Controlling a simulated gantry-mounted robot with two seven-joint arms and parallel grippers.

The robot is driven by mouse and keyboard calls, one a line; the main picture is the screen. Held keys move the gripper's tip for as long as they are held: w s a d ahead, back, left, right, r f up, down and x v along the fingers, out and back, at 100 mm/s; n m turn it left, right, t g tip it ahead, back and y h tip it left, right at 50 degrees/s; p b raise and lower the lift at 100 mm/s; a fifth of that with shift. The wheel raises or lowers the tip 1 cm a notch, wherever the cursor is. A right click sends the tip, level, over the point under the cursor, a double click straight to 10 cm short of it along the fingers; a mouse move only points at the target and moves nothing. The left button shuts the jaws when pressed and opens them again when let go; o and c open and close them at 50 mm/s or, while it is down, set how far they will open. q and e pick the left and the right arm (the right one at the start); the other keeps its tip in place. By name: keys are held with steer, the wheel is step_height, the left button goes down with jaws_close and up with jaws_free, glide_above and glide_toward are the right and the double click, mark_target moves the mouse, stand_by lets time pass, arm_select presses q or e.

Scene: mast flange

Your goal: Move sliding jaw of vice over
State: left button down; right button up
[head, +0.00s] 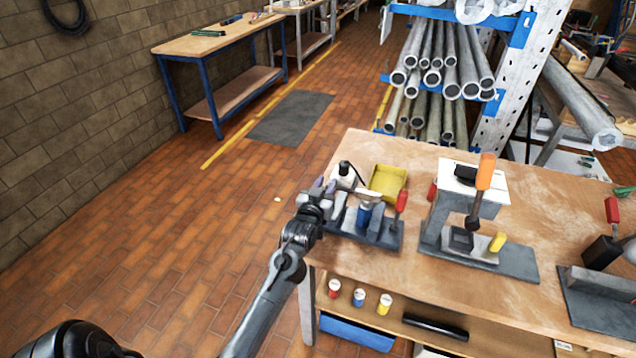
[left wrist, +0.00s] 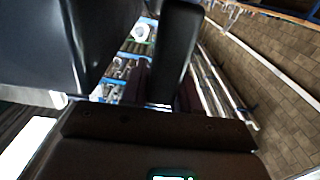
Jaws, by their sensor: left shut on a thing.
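The vice (head: 388,238) is a small fixture on a grey base at the bench's left end, with upright grey jaws, a blue cylinder (head: 364,213) between them and a red-handled lever (head: 401,201). My right gripper is not in view.
A yellow bin (head: 388,181) stands behind the vice. A second fixture with an orange handle (head: 486,171) is to its right, and another lies at the right edge. The bench (head: 430,283) has bare wood in front. A pipe rack (head: 440,60) stands behind.

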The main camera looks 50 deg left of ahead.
arm_select(q)
steer(key=shift+s+a, duration=0.1)
steer(key=shift+a, duration=0.1)
steer(key=c, duration=1.1)
jaws_free()
steer(key=shift+o, duration=0.9)
steer(key=shift+s+a, duration=0.1)
steer(key=shift+d, duration=0.2)
steer(key=p+v, duration=0.1)
steer(key=v, duration=0.9)
steer(key=shift+s, duration=0.3)
steer(key=shift+d+f, duration=0.1)
